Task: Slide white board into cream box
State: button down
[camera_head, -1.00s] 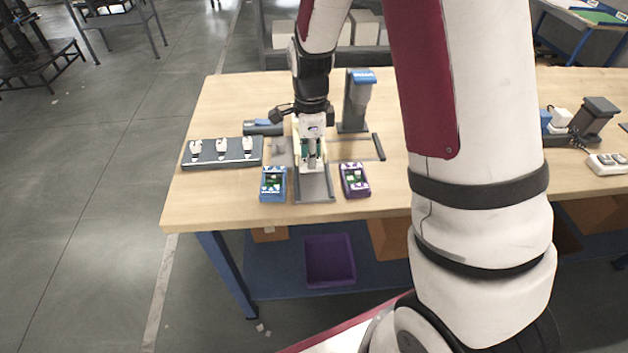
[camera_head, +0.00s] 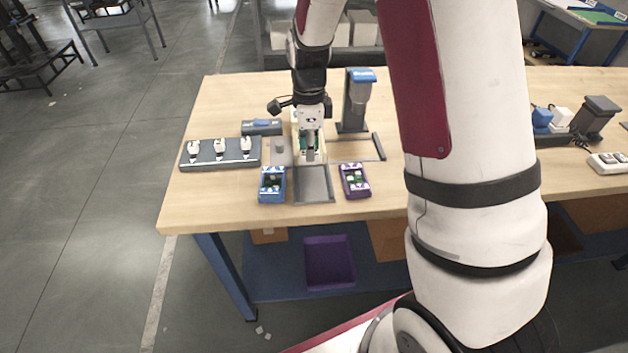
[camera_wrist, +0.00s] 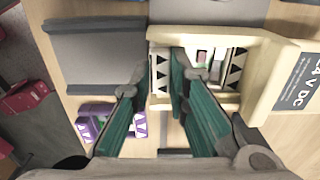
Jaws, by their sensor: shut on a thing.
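The cream box (camera_wrist: 265,75) is an open-sided frame on the table. It fills the upper right of the wrist view, and a cream edge (camera_head: 321,143) shows beside my gripper in the head view. My gripper (camera_wrist: 160,72) points down at the box, its teal-padded fingers a little apart, one tip by the box's left side and the other over its opening. It appears closed on the white board (camera_wrist: 159,80), a pale part with black triangles. The fingers hide much of the board, so how deep it sits is unclear.
A grey tray (camera_head: 313,184) lies bare in front, between a blue device (camera_head: 272,185) and a purple device (camera_head: 355,181). A grey rack (camera_head: 220,154) with several white parts is at left. A grey post (camera_head: 356,100) with a blue top stands behind right, close to my gripper.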

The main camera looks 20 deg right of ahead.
jog(key=c, duration=1.6)
grip_release()
jog(key=shift+r, duration=0.1)
jog(key=shift+r+p, duration=1.75)
jog(key=shift+r, duration=1.2)
jog(key=shift+r, duration=0.1)
jog(key=s+a+r+n+t, duration=0.2)
jog(key=s+r+n, duration=0.8)
jog(key=r, duration=0.5)
jog(key=s+r+n+t, duration=0.1)
jog(key=s+n, duration=0.3)
jog(key=s, duration=0.2)
jog(key=s+r+n, duration=0.1)
jog(key=s+n, duration=0.2)
jog(key=s, duration=0.3)
jog(key=s+r+n+t, duration=0.1)
jog(key=s+r+n, duration=0.1)
jog(key=s+n, duration=0.2)
jog(key=shift+s+a+n+t, duration=0.15)
jog(key=shift+s+a, duration=0.05)
jog(key=shift+s, duration=0.4)
jog(key=shift+s+a+n+t, duration=0.15)
jog(key=shift+s+a, duration=0.05)
jog(key=shift+s, duration=0.35)
